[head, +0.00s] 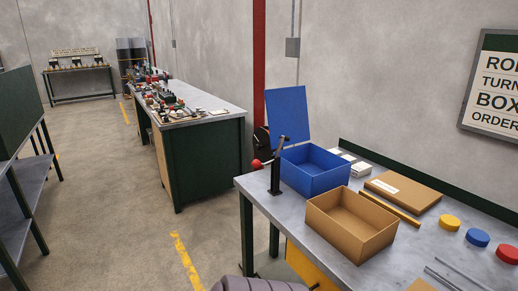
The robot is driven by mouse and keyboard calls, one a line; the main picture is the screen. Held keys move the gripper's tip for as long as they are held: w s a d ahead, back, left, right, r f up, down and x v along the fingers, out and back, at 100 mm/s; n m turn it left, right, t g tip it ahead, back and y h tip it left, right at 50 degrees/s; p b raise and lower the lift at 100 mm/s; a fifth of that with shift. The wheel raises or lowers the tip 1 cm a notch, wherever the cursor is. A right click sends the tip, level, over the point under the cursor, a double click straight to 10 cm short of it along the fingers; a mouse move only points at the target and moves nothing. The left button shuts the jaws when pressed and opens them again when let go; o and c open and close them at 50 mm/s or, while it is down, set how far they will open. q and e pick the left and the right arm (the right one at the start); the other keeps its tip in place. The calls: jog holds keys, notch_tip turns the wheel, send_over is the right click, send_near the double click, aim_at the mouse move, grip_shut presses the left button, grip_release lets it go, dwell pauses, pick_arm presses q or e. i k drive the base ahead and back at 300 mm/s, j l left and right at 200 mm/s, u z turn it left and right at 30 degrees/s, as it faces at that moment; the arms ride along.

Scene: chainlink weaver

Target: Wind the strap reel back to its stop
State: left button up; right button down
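A black post with a crank (280,152) stands at the near left corner of the right bench. The crank arm slopes down to the left and ends in a red ball knob (256,164). No strap is clear to see. Neither of my grippers is in view.
The right bench (352,267) holds an open blue box (314,178), an open cardboard box (350,225), a flat carton (403,192) and yellow, blue and red round pieces. A cluttered green bench (205,165) stands farther back. The floor (110,210) at left centre is clear.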

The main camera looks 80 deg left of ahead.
aim_at(261, 144)
jog(key=u, duration=2.7)
jog(key=i+j+z, duration=0.1)
jog(key=i+j, duration=0.35)
jog(key=i+j+z, duration=0.1)
jog(key=i+j, duration=0.35)
jog(key=j, duration=0.15)
jog(key=i+j+z, duration=0.1)
jog(key=i+j, duration=0.3)
jog(key=j, duration=0.15)
